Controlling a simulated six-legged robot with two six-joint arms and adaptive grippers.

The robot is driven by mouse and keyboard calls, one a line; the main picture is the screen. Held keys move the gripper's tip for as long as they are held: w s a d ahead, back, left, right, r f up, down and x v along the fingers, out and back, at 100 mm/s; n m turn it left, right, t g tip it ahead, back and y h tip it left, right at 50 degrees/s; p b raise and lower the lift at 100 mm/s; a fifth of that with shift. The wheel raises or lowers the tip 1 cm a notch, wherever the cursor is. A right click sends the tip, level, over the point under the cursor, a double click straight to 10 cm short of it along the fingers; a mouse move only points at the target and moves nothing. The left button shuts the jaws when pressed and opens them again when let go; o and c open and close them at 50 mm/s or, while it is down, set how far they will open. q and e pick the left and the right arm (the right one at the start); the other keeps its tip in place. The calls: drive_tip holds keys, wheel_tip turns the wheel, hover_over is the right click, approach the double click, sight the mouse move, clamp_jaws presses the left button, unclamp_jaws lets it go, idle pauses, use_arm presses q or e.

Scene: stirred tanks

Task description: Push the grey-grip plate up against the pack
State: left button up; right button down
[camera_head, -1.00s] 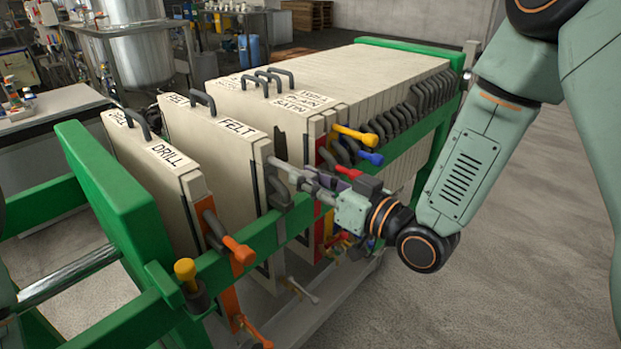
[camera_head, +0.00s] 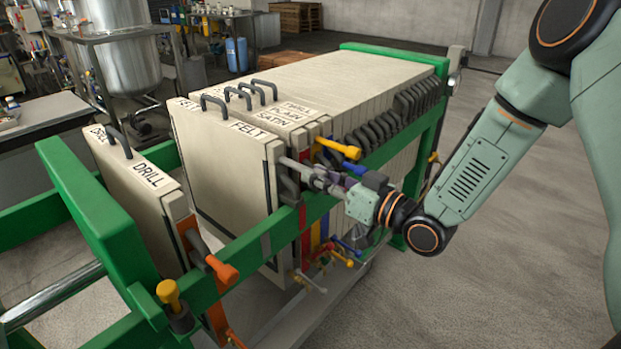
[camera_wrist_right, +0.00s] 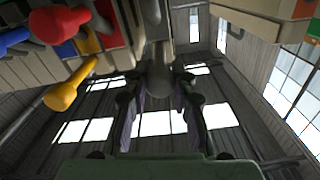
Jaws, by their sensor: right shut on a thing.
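The plate labelled FELT (camera_head: 222,165) hangs upright in the green rack, close in front of the pack (camera_head: 350,85). I cannot tell whether it touches the SATIN plate (camera_head: 277,126) behind it. Its grey grip (camera_head: 289,188) sticks out at its right end, over the front rail. My right gripper (camera_head: 303,172) is shut on this grip from the right. In the right wrist view the fingers (camera_wrist_right: 160,105) stand on both sides of a dark grey rounded part. My left gripper is not in view.
The DRILL plate (camera_head: 140,190), with an orange grip (camera_head: 222,268), stands apart at the left near the green end frame (camera_head: 85,215). A wide gap separates it from FELT. Yellow (camera_head: 338,148) and blue knobs stick out just beyond my gripper.

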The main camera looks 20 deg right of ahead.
drive_tip(key=w+d, duration=0.1)
drive_tip(key=d, duration=0.1)
drive_tip(key=shift+w+d+r+p, duration=0.2)
drive_tip(key=shift+w+d+p, duration=0.15)
drive_tip(key=shift+w+d, duration=0.05)
drive_tip(key=c, duration=1.5)
unclamp_jaws()
drive_tip(key=shift+d, duration=0.1)
drive_tip(key=o, duration=0.4)
drive_tip(key=shift+f, duration=0.15)
drive_tip(key=shift+s, duration=0.1)
drive_tip(key=shift+s, duration=0.1)
